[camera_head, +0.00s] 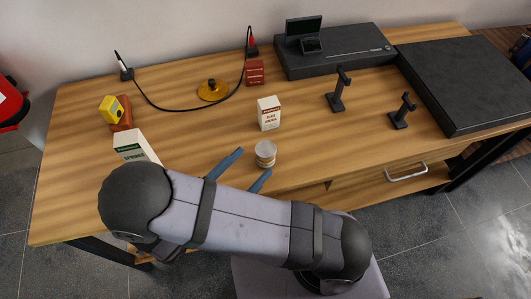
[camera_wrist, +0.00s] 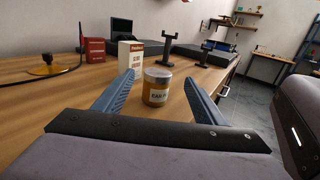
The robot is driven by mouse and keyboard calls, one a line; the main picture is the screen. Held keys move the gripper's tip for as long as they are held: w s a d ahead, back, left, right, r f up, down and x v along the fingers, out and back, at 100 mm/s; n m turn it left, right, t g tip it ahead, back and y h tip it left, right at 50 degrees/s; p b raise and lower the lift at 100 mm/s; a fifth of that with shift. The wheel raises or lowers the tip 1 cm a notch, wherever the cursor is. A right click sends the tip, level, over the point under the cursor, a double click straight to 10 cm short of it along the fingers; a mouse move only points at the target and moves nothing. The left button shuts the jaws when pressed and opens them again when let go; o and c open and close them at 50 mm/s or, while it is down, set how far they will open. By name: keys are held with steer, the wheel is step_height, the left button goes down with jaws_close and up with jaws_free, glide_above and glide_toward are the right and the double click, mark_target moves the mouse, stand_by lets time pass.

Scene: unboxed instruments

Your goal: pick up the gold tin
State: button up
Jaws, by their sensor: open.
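The gold tin (camera_head: 265,160) is a short round can with a pale lid, upright on the wooden table near its front edge. In the wrist view the tin (camera_wrist: 155,87) shows a pale label with dark letters, partly readable. My gripper (camera_head: 254,161) is open and empty, its two blue fingers pointing toward the tin. In the wrist view the tin lies between the fingers of my gripper (camera_wrist: 159,78), around or just beyond their tips. I see no contact.
A white carton (camera_head: 269,114) stands behind the tin, and another (camera_head: 134,147) stands to the left. A red box (camera_head: 255,72), gold disc base (camera_head: 212,90) and cable lie farther back. Dark stands (camera_head: 337,92) are at right. The table's front edge is close.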

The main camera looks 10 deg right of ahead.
mark_target(259, 158)
steer(key=shift+f, duration=0.95)
steer(key=shift+p+x, duration=0.85)
steer(key=shift+x, duration=2.85)
steer(key=shift+w+a, duration=0.1)
steer(key=shift+a, duration=0.05)
steer(key=c, duration=1.2)
